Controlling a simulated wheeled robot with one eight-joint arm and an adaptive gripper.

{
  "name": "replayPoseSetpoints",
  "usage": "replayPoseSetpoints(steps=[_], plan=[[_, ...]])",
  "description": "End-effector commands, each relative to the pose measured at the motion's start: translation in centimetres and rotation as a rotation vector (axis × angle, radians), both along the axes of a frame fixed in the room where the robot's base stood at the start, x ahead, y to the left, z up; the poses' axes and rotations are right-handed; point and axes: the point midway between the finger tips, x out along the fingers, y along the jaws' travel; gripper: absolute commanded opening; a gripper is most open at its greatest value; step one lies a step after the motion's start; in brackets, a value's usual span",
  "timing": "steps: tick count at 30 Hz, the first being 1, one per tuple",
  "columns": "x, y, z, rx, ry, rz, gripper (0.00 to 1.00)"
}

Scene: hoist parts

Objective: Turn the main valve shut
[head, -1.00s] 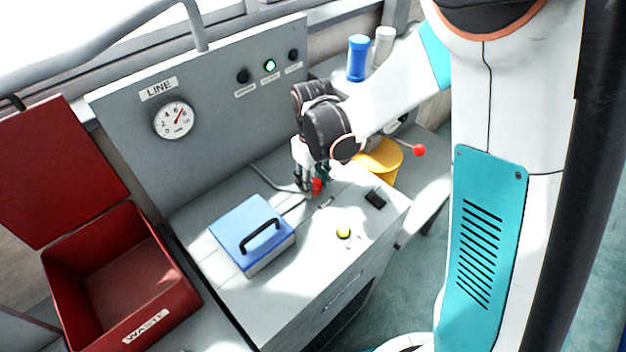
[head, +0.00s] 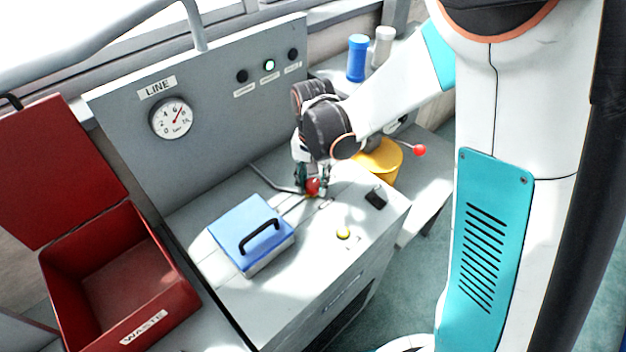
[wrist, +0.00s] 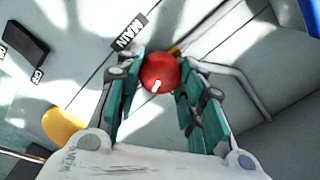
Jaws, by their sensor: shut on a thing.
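The main valve's red round knob (wrist: 159,72) has a short white mark on it and sits by a label reading MAIN (wrist: 129,32). It also shows on the bench top in the head view (head: 312,187). My gripper (head: 313,184) points down over it, with the teal-padded fingers on either side. In the wrist view my gripper (wrist: 160,80) is shut on the knob. The valve's base is mostly hidden. The LINE gauge (head: 172,118) has its red needle pointing up and slightly right.
A blue-lidded box with a black handle (head: 250,232) stands left of the valve. A yellow button (head: 343,233) and a black switch block (head: 376,197) are to the right. An open red WASTE bin (head: 120,285) is at far left.

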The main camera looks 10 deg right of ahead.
Motion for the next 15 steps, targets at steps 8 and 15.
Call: replayPoseSetpoints(steps=[8, 15], plan=[[-0.06, -0.01, -0.04, 0.0, 0.001, -0.214, 0.12], [-0.06, -0.01, -0.03, 0.0, 0.001, -0.333, 0.12]])
